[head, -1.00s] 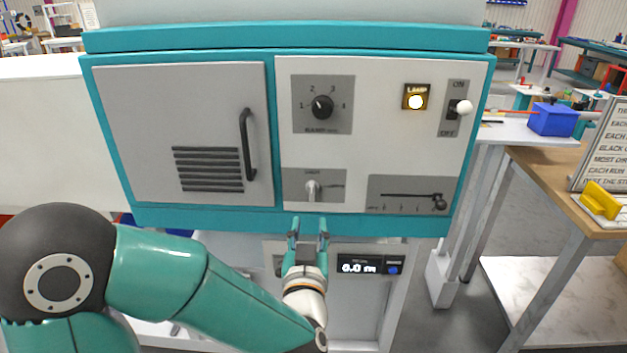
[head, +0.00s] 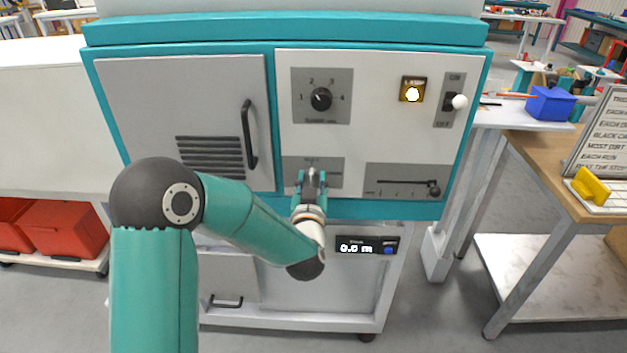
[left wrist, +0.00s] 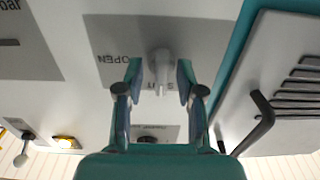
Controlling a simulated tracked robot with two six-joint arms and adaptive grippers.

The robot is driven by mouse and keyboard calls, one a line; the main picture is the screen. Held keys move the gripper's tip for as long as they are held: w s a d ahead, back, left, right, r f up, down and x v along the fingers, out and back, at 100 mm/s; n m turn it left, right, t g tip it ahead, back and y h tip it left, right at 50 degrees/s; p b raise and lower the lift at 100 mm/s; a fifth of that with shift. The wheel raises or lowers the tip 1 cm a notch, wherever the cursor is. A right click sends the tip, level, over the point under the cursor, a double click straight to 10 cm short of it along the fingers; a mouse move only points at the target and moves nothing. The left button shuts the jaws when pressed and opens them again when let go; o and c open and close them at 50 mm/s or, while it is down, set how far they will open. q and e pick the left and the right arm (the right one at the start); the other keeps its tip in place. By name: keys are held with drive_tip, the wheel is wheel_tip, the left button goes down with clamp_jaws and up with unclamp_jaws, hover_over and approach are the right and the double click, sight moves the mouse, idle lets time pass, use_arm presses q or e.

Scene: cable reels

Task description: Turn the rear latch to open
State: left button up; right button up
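The latch is a small pale grey lever on a grey plate (head: 333,170) low in the middle of the teal and white cabinet front. In the head view my left gripper (head: 311,178) is in front of the latch and mostly hides it. In the left wrist view the latch (left wrist: 161,66) stands between the two fingertips of my left gripper (left wrist: 161,74). The fingers are open, with a gap on each side of it. That view is upside down; OPEN is printed beside the latch, and another word is partly hidden behind it. My right gripper is not in view.
A dial (head: 321,98), a lit lamp (head: 412,90), a white-knobbed switch (head: 458,102) and a slider (head: 405,187) share the panel. A vented door with a black handle (head: 249,135) is to the left. A display (head: 366,246) is below. A wooden bench (head: 545,170) stands right.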

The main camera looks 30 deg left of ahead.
use_arm(q)
drive_tip(key=c, duration=0.7)
drive_tip(key=shift+d, duration=0.15)
clamp_jaws()
